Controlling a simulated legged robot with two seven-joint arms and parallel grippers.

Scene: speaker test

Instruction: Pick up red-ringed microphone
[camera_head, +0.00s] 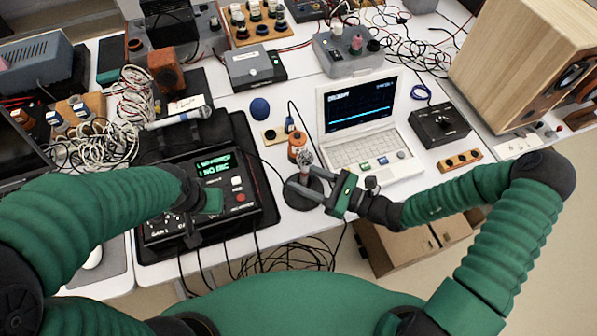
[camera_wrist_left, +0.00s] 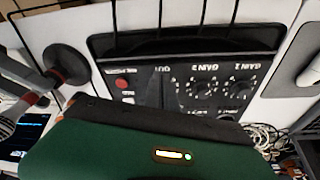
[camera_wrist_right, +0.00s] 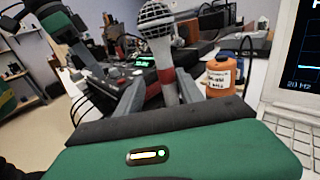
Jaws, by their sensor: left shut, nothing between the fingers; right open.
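The red-ringed microphone (camera_head: 304,158) stands upright, silver grille on top, over a dark round base (camera_head: 303,195) in front of the laptop. In the right wrist view the microphone (camera_wrist_right: 156,38) shows its red band and rises between the two fingers. My right gripper (camera_head: 322,188) is open around or just behind it, and I cannot tell whether a finger touches it. In that view the right gripper (camera_wrist_right: 160,92) has free room beside the handle. My left gripper (camera_head: 192,230) is shut and empty over the black mixer (camera_head: 245,222). The microphone also shows at the left wrist view's left edge (camera_wrist_left: 8,125).
An orange bottle (camera_head: 297,143) stands just behind the microphone. The white laptop (camera_head: 362,120) is to its right. A large wooden speaker (camera_head: 520,60) stands at the right. Cables hang over the front edge.

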